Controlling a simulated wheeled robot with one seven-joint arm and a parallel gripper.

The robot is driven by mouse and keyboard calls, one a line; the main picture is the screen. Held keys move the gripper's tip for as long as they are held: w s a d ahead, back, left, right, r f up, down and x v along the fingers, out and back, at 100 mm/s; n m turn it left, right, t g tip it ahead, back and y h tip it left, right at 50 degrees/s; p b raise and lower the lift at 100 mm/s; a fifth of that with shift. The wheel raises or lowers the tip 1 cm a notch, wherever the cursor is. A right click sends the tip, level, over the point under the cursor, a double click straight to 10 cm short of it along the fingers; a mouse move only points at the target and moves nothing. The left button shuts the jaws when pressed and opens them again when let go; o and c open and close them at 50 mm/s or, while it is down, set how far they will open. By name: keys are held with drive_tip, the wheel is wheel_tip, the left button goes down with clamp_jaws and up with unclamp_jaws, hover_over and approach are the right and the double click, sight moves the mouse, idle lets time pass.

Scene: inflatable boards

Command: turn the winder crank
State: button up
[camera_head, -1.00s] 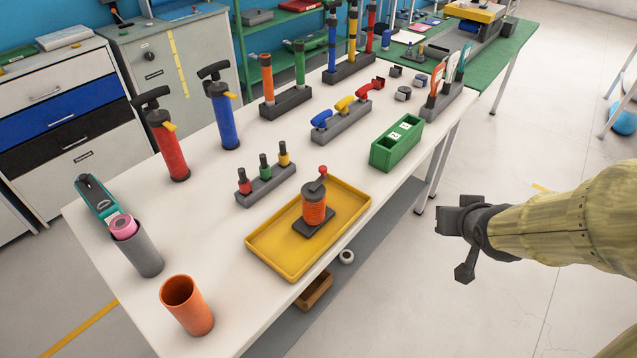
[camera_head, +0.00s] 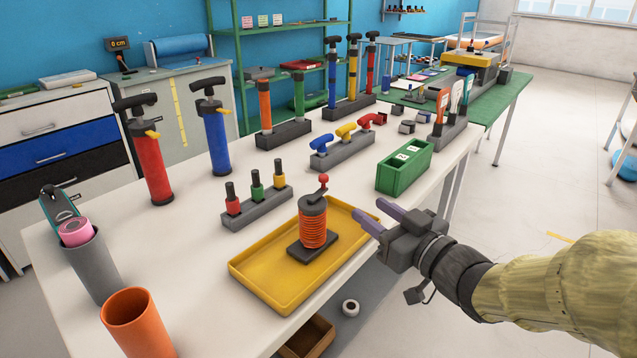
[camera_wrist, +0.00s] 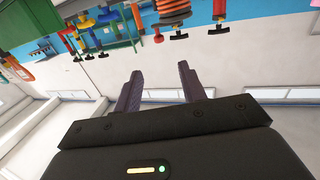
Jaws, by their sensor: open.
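The winder (camera_head: 313,224) is an upright spool wound with orange line on a dark square base. It stands in a yellow tray (camera_head: 262,284) on the white table. Its crank (camera_head: 322,183) is on top, with a red knob pointing up. My gripper (camera_head: 366,213) is at the tray's right edge, to the right of the winder and apart from it. Its two fingers are spread and empty, pointing left. In the wrist view the open fingers (camera_wrist: 159,88) show with nothing between them.
A green box (camera_head: 404,168) stands behind my gripper. A rack with three small handles (camera_head: 256,205) is left of the winder. Red (camera_head: 150,160) and blue (camera_head: 214,135) pumps stand further left. An orange cup (camera_head: 138,325) is at the front. The tray's right part is bare.

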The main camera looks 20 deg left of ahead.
sight(326, 178)
drive_tip(key=b+x, duration=0.1)
drive_tip(key=x, duration=1.6)
drive_tip(key=shift+w+a+b, duration=0.15)
drive_tip(key=shift+b, duration=0.15)
clamp_jaws()
